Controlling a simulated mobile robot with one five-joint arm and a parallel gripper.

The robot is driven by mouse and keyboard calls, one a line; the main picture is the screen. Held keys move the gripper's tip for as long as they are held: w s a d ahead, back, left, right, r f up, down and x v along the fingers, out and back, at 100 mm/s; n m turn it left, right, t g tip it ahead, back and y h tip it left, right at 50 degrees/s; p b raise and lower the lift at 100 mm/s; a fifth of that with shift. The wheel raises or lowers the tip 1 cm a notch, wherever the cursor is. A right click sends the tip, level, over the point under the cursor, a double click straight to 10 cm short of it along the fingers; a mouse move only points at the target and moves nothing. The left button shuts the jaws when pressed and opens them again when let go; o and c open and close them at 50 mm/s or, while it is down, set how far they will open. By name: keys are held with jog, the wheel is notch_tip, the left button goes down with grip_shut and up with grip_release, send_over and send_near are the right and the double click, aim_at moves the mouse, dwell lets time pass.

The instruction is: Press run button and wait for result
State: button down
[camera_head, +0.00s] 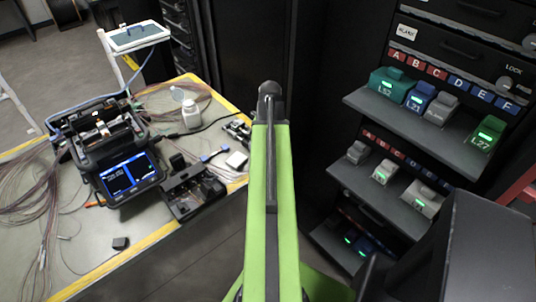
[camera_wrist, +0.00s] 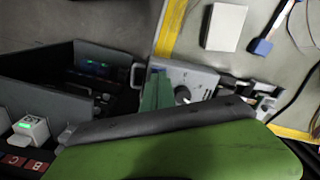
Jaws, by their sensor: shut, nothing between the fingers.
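The fusion splicer (camera_head: 88,128), a black box with a lit blue screen (camera_head: 130,175), stands on the grey table at left in the head view. No run button can be made out on it at this size. In the wrist view my gripper (camera_wrist: 157,90) shows as two narrow green fingers, shut together and empty, above my lime-green link. The gripper is hidden in the head view, where my green arm points away from the camera. The splicer is not recognisable in the wrist view. My gripper appears apart from it, to its right.
The table (camera_head: 100,262) has yellow edges and holds loose fibres, a white bottle (camera_head: 191,114) and a black tool (camera_head: 190,190). A tablet (camera_head: 137,37) stands behind. Black shelves (camera_head: 418,127) with coloured modules stand at right.

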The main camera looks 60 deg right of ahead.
jog(key=shift+f+b, duration=0.4)
jog(key=shift+f, duration=0.05)
notch_tip(320, 180, up, 6)
jog(key=p, duration=0.6)
jog(key=shift+r, duration=0.15)
jog(key=w+a+n, duration=0.2)
jog(key=w+a, duration=0.5)
jog(key=a, duration=0.1)
jog(key=w+a+n, duration=0.2)
jog(key=w+a, duration=0.4)
jog(key=a, duration=0.3)
jog(key=w+a+n, duration=0.2)
jog(key=w+a, duration=0.5)
jog(key=a, duration=0.1)
jog(key=shift+w+a+n, duration=0.2)
jog(key=shift+w+n, duration=0.1)
jog(key=a+n, duration=0.9)
jog(key=a, duration=1.6)
jog(key=shift+w+a, duration=0.25)
jog(key=shift+w, duration=0.2)
